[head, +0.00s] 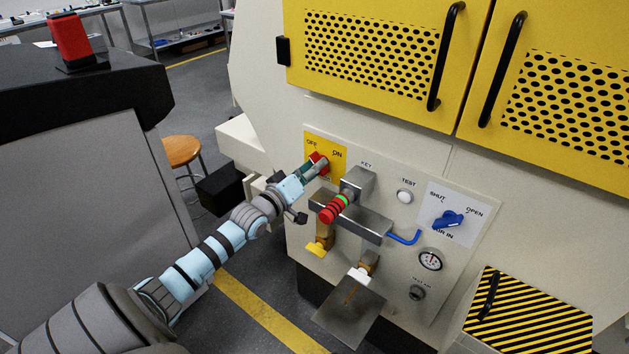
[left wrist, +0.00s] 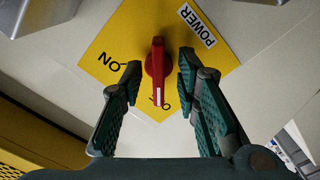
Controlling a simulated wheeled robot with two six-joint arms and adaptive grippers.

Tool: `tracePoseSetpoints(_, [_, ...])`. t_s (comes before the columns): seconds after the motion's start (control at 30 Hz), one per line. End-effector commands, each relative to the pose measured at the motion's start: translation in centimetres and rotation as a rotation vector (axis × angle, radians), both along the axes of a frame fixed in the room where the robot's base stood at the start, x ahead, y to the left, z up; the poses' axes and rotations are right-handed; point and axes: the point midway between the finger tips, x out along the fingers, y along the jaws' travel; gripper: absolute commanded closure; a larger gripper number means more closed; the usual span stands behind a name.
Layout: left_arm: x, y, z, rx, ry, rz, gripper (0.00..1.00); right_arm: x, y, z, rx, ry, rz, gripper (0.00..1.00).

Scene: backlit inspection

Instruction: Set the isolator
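The isolator is a red rotary knob (head: 320,158) on a yellow plate (head: 338,152) marked OFF and ON at the panel's upper left. In the left wrist view the knob (left wrist: 157,65) has a white mark that points toward the partly covered OFF label; the ON label is off to the left. My left gripper (head: 314,168) is at the knob. In the left wrist view its fingers (left wrist: 159,75) stand open on either side of the knob, with a small gap on each side. My right gripper is not in view.
Beside the knob, a metal box with a red-and-green-banded cylinder (head: 334,208) sticks out. A TEST button (head: 405,196), blue SHUT/OPEN handle (head: 447,219) and gauge (head: 430,259) are to the right. A striped box (head: 540,318) juts out at lower right.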

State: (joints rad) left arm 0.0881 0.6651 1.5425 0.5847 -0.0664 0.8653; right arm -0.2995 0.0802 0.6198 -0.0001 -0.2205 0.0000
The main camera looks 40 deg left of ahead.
Motion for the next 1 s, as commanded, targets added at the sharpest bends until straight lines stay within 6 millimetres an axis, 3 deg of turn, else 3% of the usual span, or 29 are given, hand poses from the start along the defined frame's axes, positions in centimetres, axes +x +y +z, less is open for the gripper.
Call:
tracePoseSetpoints(0.3, [0.25, -0.02, 0.25, 0.001, -0.001, -0.001, 0.72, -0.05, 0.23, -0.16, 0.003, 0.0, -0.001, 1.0])
tracePoseSetpoints(0.5, [0.23, -0.02, 0.21, 0.001, -0.001, -0.001, 1.0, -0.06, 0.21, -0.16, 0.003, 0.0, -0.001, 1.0])
tracePoseSetpoints(1.0, [0.22, -0.03, 0.13, 0.069, 0.002, -0.001, 1.0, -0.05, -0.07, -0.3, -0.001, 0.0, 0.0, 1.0])
